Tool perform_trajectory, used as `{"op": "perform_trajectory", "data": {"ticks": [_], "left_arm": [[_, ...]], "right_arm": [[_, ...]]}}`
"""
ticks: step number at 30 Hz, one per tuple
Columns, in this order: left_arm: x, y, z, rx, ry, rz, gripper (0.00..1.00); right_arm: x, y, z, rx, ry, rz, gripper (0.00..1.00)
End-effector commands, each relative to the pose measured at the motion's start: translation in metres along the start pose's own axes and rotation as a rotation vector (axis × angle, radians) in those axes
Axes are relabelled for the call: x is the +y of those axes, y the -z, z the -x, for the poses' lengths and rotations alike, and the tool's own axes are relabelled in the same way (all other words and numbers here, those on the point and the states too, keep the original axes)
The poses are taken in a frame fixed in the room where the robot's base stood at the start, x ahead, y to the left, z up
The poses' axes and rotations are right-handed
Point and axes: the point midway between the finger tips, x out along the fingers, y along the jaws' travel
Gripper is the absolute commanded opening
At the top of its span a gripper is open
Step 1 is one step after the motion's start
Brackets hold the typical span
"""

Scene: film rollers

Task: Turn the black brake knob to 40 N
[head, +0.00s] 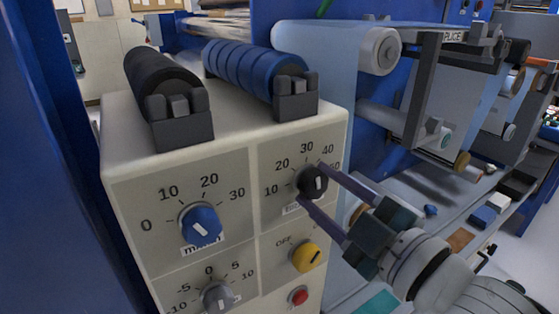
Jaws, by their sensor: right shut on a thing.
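The black brake knob (312,181) is on the front of a cream control box, in the upper right panel. Its printed scale runs 10, 20, 30, 40 and on to a partly covered number at the right. A small white mark shows on the knob's face; I cannot tell exactly which number it points at. My right gripper (310,182) comes in from the lower right with one finger above and one below the knob, shut on it. The label under the knob is partly hidden by the lower finger. My left gripper is not in view.
The cream box (225,157) also carries a blue knob (201,224), a grey knob (217,297), a yellow knob (306,257) and a red button (298,296). Black (160,79) and blue (243,66) rollers lie on top. Film rollers (380,52) stand behind at the right.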

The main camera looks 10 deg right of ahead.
Motion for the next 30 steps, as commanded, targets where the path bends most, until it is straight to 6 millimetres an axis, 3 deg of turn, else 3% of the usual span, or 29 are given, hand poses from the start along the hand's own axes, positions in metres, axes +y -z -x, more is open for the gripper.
{"op": "perform_trajectory", "data": {"ticks": [18,30], "left_arm": [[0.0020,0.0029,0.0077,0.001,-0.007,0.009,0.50],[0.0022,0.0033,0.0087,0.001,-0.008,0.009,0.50]], "right_arm": [[-0.0004,0.0010,-0.0002,0.002,0.000,-0.582,0.00],[-0.0014,0.0015,-0.0002,0.002,0.000,-0.870,0.00]]}}
